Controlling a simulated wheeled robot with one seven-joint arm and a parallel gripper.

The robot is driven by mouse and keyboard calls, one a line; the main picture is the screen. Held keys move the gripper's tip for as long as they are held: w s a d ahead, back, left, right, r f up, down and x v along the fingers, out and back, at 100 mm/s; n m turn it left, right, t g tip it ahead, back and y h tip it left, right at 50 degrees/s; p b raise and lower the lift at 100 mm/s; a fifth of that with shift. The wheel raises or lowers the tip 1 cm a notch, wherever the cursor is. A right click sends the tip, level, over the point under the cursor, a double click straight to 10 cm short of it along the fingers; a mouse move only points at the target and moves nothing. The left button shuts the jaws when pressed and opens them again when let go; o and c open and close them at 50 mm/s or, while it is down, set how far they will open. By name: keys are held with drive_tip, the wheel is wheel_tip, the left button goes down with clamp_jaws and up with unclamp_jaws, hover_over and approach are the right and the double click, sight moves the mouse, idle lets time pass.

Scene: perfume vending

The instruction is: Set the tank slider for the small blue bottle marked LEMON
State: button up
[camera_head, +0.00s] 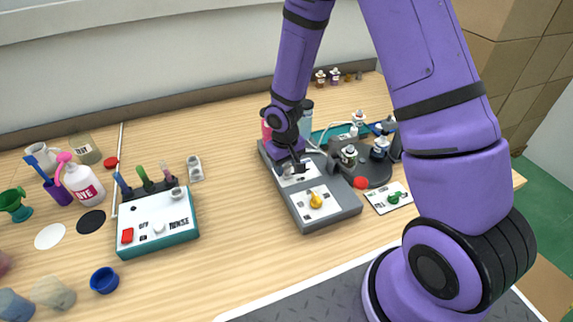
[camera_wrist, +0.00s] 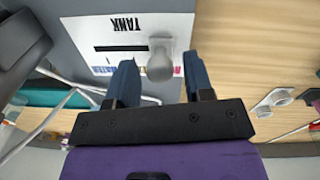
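A white panel marked TANK (camera_wrist: 118,28) shows upside down in the wrist view, with a black slot and a coloured strip along its lower edge. The grey slider knob (camera_wrist: 160,57) stands at the right end of the slot. My gripper (camera_wrist: 160,72) is open, its two blue fingers on either side of the knob, with visible gaps. In the head view my gripper (camera_head: 291,168) is down over the panel on the grey machine (camera_head: 325,220).
A yellow knob (camera_head: 316,200) sits on a nearer panel of the machine. A red button (camera_head: 361,183) and a card with a green knob (camera_head: 390,197) lie to the right.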

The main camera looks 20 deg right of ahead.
clamp_jaws()
drive_tip(key=shift+d, duration=1.75)
drive_tip(key=shift+o, duration=0.9)
unclamp_jaws()
drive_tip(key=shift+r, duration=0.1)
wheel_tip(320, 180, up, 11)
drive_tip(key=shift+a+f, duration=0.2)
drive_tip(key=shift+a, duration=0.05)
